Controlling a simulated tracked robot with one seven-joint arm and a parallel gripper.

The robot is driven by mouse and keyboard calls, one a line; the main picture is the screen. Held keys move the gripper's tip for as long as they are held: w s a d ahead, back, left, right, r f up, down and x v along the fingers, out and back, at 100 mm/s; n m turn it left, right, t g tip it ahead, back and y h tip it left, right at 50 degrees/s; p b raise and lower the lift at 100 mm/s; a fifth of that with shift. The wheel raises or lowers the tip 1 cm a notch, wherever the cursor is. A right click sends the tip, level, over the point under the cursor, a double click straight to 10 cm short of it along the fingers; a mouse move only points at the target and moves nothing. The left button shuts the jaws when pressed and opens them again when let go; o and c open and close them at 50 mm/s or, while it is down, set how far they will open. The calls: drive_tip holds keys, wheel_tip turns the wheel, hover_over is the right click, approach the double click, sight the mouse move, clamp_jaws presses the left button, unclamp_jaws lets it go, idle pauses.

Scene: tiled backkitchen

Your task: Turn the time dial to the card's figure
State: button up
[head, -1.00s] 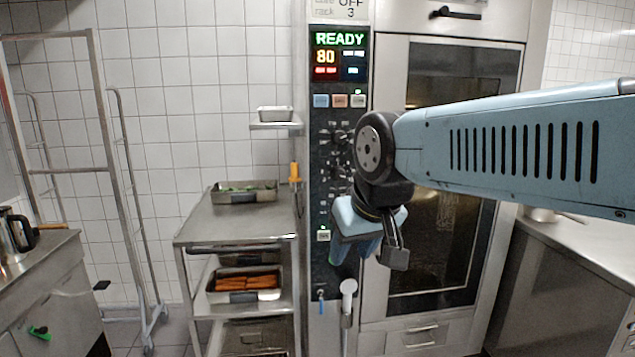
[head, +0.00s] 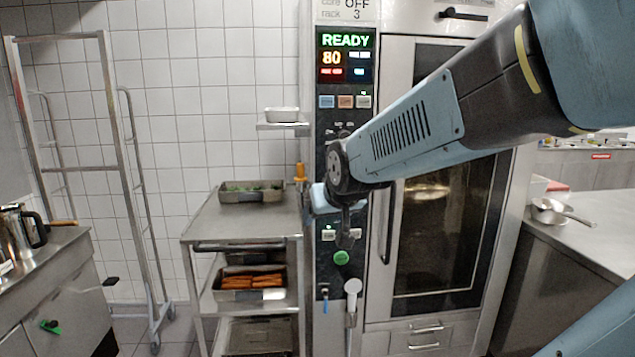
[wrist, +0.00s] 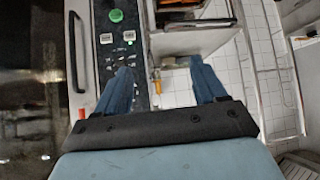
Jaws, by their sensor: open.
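The oven's control panel (head: 327,262) is a tall dark strip with a lit READY display (head: 345,53) showing 80. The card (head: 348,10) above it is cut off by the top edge; its visible lines read OFF and rack 3. My arm covers the middle of the panel, so I cannot make out the time dial or its setting. My gripper (wrist: 162,82) is open and empty; its two blue fingers stand wide apart in the wrist view. One finger overlaps the panel in that view, the other the tiled wall. I cannot tell whether anything touches.
A green button (head: 341,257) and a hand shower (head: 352,287) are low on the panel side. The oven door handle (head: 386,225) is just right of the panel. A steel trolley (head: 215,225) with trays stands left. A counter (head: 580,235) with a pan is at right.

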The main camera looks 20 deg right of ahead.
drive_tip(key=w+d+f+m+t+h, duration=0.1)
drive_tip(key=w+d+f+t+h, duration=0.2)
drive_tip(key=w+d, duration=0.45)
drive_tip(key=w+d+f+m+t+h, duration=0.15)
drive_tip(key=w+d+t, duration=0.35)
drive_tip(key=w, duration=0.6)
drive_tip(key=d+f+t, duration=0.4)
drive_tip(key=d+f, duration=0.1)
drive_tip(key=x, duration=1.3)
drive_tip(key=shift+r+h, duration=0.45)
drive_tip(key=shift+r, duration=0.05)
drive_tip(key=shift+d, duration=0.15)
drive_tip(key=shift+c, duration=0.3)
drive_tip(key=c, duration=1)
drive_tip(key=n+y, duration=0.2)
drive_tip(key=n, duration=0.2)
drive_tip(key=n+y, duration=0.2)
drive_tip(key=n, duration=0.1)
drive_tip(key=shift+d+n, duration=0.25)
drive_tip(key=shift+n, duration=0.1)
